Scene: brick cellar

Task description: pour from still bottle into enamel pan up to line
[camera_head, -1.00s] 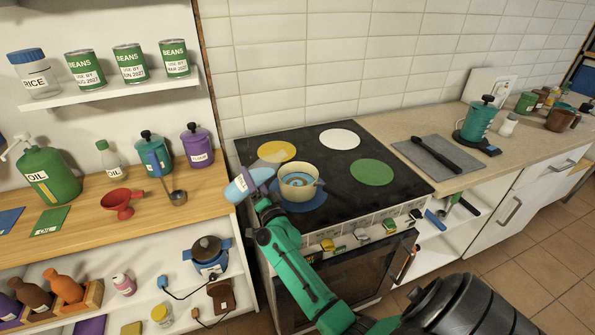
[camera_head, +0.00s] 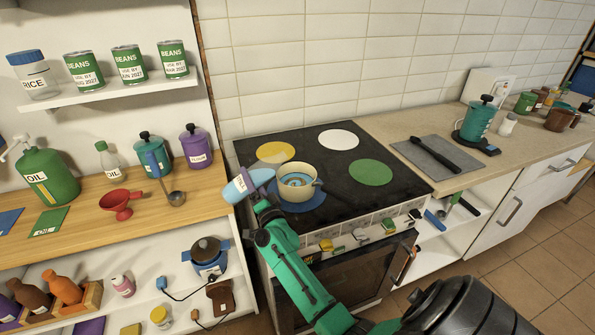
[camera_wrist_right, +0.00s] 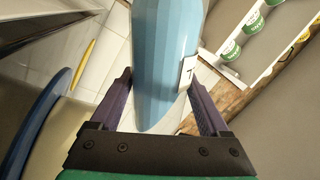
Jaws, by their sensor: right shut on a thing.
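The light blue bottle (camera_head: 262,177) with a white label is tilted beside the left rim of the cream enamel pan (camera_head: 299,190). My right gripper (camera_head: 252,190) is shut on it. The right wrist view shows the blue bottle (camera_wrist_right: 165,60) between my two purple fingers (camera_wrist_right: 160,80). The pan stands upright on the blue hob disc (camera_head: 300,205), and bluish liquid shows inside it. A line in the pan is too small to read against the liquid. I cannot tell whether a stream leaves the bottle. My left gripper is not in view.
The black hob (camera_head: 330,155) has free yellow, white and green discs. A wooden counter (camera_head: 190,208) on the left holds a red funnel (camera_head: 121,203), a ladle (camera_head: 176,198), purple and teal canisters and oil containers. A grey mat (camera_head: 440,153) lies on the right counter.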

